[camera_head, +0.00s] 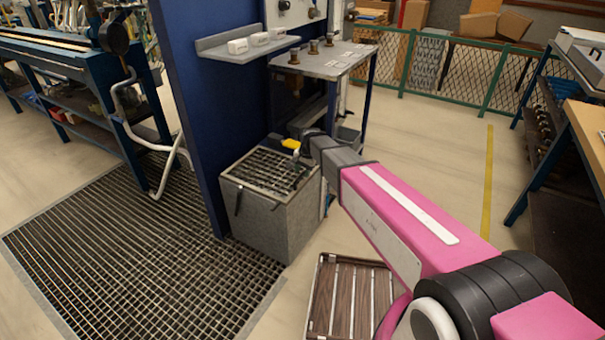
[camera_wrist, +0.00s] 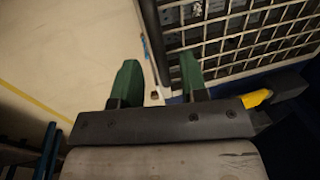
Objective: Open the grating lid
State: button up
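The grating lid (camera_head: 262,168) is a metal grid that lies flat on top of a grey box (camera_head: 265,218). In the wrist view the grating (camera_wrist: 250,35) fills the upper right, with dark contents behind its bars. A dark bar (camera_wrist: 152,38) runs along its edge and ends between or just beyond my fingers; I cannot tell whether they touch it. My gripper (camera_wrist: 160,82) has two green fingers, spread apart. In the head view my arm reaches the box's back right corner, and its own links mostly hide the gripper.
A blue panel (camera_head: 190,110) stands left of the box. A small table (camera_head: 325,62) is behind it. A slatted wooden pallet (camera_head: 345,300) lies on the floor in front, and a floor grating (camera_head: 130,245) is at left.

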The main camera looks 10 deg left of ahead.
jog(key=shift+a+f, duration=0.15)
jog(key=shift+f, duration=0.65)
grip_shut()
jog(key=w+a+r+g+h, duration=0.1)
jog(key=w+a+r+h, duration=0.1)
jog(key=a+r, duration=0.7)
jog(key=w+a+r+g+h, duration=0.1)
jog(key=w+a+r+h, duration=0.2)
jog(key=a+r, duration=0.6)
jog(key=shift+w+r, duration=0.8)
jog(key=shift+r, duration=2.65)
grip_release()
